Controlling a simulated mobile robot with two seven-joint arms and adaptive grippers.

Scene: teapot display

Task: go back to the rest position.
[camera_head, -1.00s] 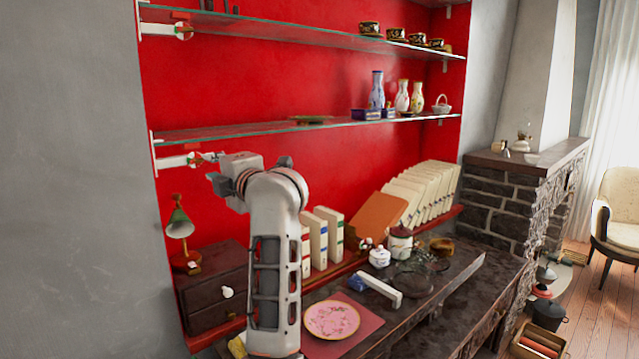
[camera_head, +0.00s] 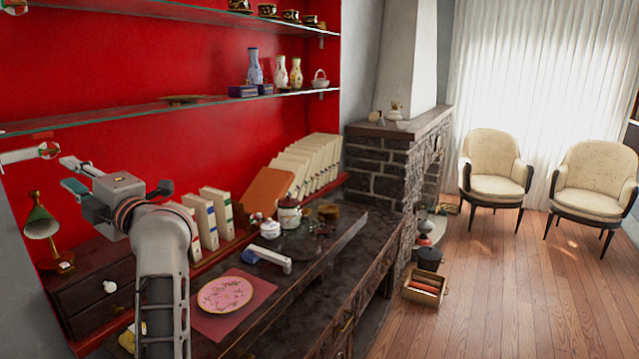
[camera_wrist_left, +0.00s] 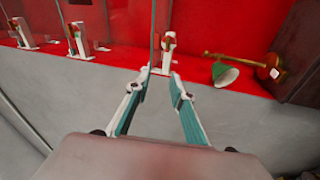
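My left gripper (camera_head: 72,175) is raised at the left of the head view, in front of the red back wall and below the lower glass shelf (camera_head: 110,113). Its two fingers stand apart with nothing between them. They also show apart in the left wrist view (camera_wrist_left: 158,86), pointing towards the red wall and a white shelf bracket (camera_wrist_left: 168,48). My left arm rises from the bottom edge in front of the dark sideboard (camera_head: 300,318) and hides part of it. My right gripper is in neither view.
A green lamp (camera_head: 42,222) stands on a small drawer unit (camera_head: 90,285) below the gripper. Wooden floor (camera_head: 480,290) is free before two armchairs.

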